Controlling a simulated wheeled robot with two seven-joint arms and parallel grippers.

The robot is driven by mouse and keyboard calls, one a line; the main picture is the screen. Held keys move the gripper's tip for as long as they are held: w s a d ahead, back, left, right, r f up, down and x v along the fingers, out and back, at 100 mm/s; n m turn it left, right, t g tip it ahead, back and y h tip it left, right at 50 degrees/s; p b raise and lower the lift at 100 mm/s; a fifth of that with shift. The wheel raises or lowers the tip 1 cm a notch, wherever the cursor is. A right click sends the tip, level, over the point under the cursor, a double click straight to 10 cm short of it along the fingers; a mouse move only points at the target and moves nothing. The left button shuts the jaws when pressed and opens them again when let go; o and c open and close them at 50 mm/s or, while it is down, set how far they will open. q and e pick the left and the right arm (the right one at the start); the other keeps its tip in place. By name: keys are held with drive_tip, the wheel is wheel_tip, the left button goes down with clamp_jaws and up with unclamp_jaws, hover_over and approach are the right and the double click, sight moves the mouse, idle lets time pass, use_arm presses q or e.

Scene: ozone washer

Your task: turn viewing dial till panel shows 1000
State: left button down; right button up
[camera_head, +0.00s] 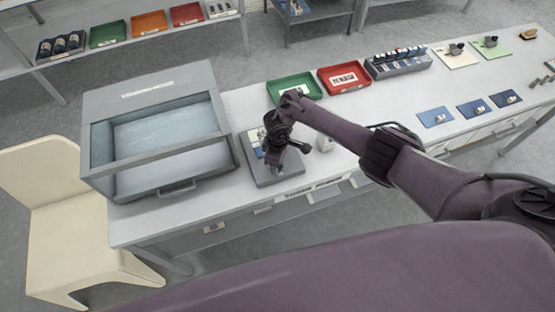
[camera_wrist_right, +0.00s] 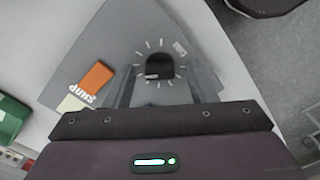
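The viewing dial (camera_wrist_right: 160,65) is a dark round knob with white tick marks around it on a grey panel (camera_wrist_right: 205,55). In the right wrist view my right gripper (camera_wrist_right: 162,82) has its two fingers apart, one on each side below the dial. I cannot tell whether they touch it. In the head view my right gripper (camera_head: 273,152) is over the grey panel unit (camera_head: 280,180) on the white table and hides the dial. No readable number shows in either view. My left gripper is not in view.
An orange patch (camera_wrist_right: 97,77) with white lettering beside it is on the panel. A grey glass-fronted cabinet (camera_head: 150,90) stands close left. Green (camera_head: 285,82) and red (camera_head: 340,87) trays and a tube rack (camera_head: 398,68) lie behind. A cream chair (camera_head: 60,215) is at left.

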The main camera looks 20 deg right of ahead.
wheel_tip(320, 180, up, 8)
drive_tip(key=shift+f, duration=0.1)
idle(0.5)
idle(0.4)
